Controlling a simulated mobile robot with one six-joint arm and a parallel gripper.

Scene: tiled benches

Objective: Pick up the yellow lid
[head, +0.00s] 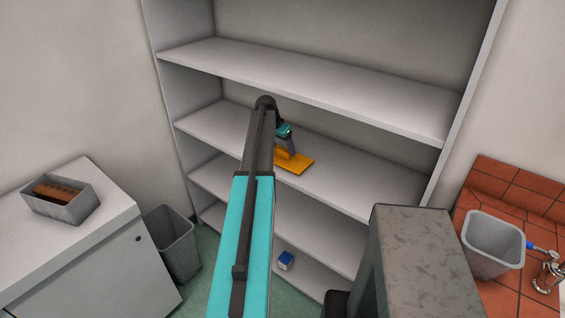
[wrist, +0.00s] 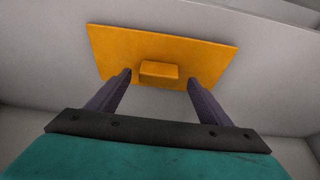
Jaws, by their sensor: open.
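The yellow lid (head: 296,164) is a flat orange-yellow plate lying on a middle shelf of the grey shelf unit. In the wrist view the lid (wrist: 190,52) shows a small block-shaped handle (wrist: 160,71) at its middle. My gripper (wrist: 159,78) is open, with one finger on each side of the handle and a gap on both sides. The fingertips overlap the lid's near part in the picture; I cannot tell if they touch it. In the head view my gripper (head: 286,151) is at the lid's left part, and my arm hides some of the shelf.
Another shelf board (head: 310,85) runs above the lid. A small blue box (head: 286,260) sits on the lowest shelf. A grey bin (head: 173,245) stands at left, beside a white cabinet with a grey tray (head: 62,208). A grey tub (head: 492,247) stands on the tiled bench at right.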

